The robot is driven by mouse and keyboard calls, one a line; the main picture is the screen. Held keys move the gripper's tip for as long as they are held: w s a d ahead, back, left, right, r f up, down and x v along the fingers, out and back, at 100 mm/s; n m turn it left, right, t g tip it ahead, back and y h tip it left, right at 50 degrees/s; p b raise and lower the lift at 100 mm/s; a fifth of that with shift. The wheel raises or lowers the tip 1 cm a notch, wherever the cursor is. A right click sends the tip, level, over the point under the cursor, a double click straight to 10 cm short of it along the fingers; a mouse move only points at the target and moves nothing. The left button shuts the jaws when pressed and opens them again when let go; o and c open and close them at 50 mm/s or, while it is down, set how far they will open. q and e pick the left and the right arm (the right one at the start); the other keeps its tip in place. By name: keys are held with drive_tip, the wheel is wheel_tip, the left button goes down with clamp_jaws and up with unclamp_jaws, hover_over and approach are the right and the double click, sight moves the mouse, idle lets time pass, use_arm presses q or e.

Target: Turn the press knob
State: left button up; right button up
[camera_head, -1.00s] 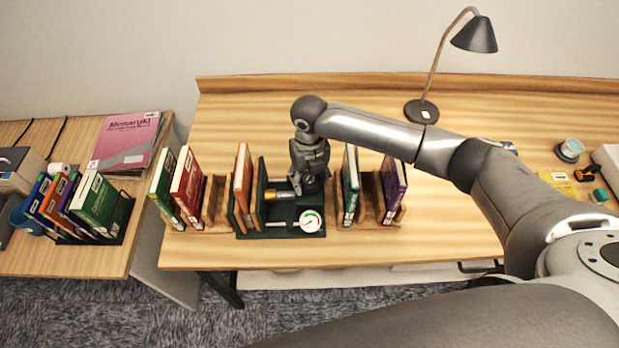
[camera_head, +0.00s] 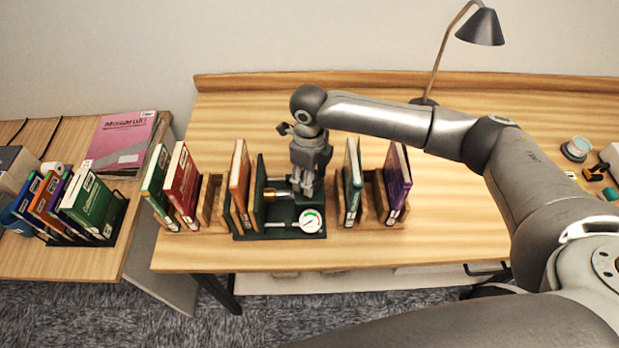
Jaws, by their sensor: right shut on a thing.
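The press (camera_head: 268,234) is a dark green frame with a round white gauge (camera_head: 309,221) at its front right. My right gripper (camera_head: 307,197) points down over the press, behind the gauge, and is shut on the press knob. The knob itself is hidden by the fingers. My left gripper is not in view.
Green and red books (camera_head: 182,186) stand left of the press; a green book (camera_head: 352,183) and a purple book (camera_head: 397,184) stand close on the right. A lamp (camera_head: 481,27) stands behind my arm.

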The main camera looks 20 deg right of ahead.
idle(0.4)
drive_tip(key=o, duration=1)
wheel_tip(320, 180, up, 12)
